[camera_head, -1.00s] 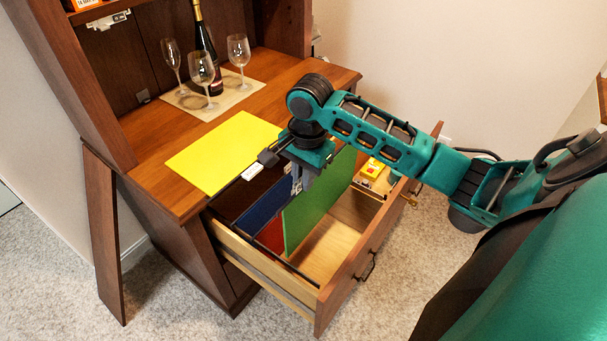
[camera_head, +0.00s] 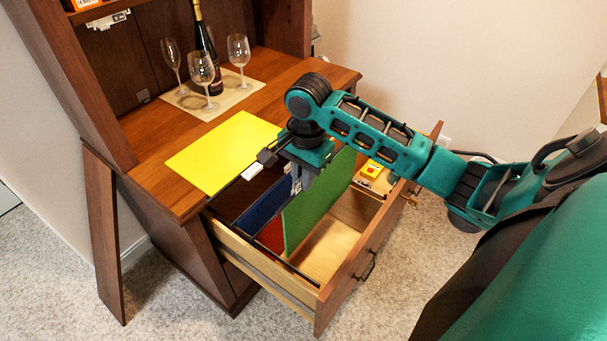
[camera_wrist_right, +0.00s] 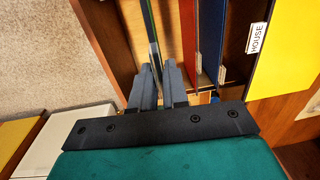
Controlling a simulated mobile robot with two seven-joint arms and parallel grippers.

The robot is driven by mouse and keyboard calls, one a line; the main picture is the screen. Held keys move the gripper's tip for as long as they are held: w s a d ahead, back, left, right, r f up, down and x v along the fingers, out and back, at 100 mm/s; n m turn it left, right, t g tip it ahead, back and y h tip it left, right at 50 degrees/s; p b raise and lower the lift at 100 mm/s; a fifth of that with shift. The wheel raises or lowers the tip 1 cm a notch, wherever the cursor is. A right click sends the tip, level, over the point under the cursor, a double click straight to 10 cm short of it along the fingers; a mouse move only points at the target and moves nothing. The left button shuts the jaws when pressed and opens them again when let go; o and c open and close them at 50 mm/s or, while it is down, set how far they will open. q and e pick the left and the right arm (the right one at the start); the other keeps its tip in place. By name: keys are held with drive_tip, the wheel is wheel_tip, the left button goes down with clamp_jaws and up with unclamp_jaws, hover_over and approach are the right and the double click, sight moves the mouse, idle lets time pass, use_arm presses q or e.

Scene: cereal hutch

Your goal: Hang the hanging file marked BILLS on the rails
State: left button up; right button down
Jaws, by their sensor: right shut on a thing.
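A green hanging file (camera_head: 318,200) stands upright at the open drawer (camera_head: 335,300), slightly tilted. My right gripper (camera_head: 300,182) is shut on its upper edge; the right wrist view shows the green file (camera_wrist_right: 149,25) between the two fingers (camera_wrist_right: 157,80). No BILLS mark is readable on it. I cannot tell whether its hooks touch the dark rails (camera_head: 262,248). A blue file (camera_head: 262,208) and a red file (camera_head: 271,236) hang in the drawer to its left. My left gripper is not in view.
A yellow file (camera_head: 224,152) lies on the desk top; a white HOUSE tag (camera_wrist_right: 257,38) shows at its edge. A wine bottle (camera_head: 206,50) and several glasses stand on a mat behind. The drawer floor right of the green file is bare.

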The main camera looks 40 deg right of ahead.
drive_tip(key=b, duration=0.2)
hover_over(303, 239)
drive_tip(key=shift+f, duration=4.65)
drive_tip(key=shift+w+d+f+b, duration=0.15)
drive_tip(key=shift+f+b, duration=0.35)
drive_tip(key=shift+f, duration=0.95)
drive_tip(key=shift+w+d+f+b, duration=0.1)
drive_tip(key=shift+f+b, duration=0.35)
drive_tip(key=shift+f, duration=1)
drive_tip(key=shift+f+b, duration=1.1)
drive_tip(key=shift+f, duration=1.6)
drive_tip(key=c, duration=1.1)
unclamp_jaws()
drive_tip(key=shift+o, duration=0.5)
drive_tip(key=shift+o, duration=1.3)
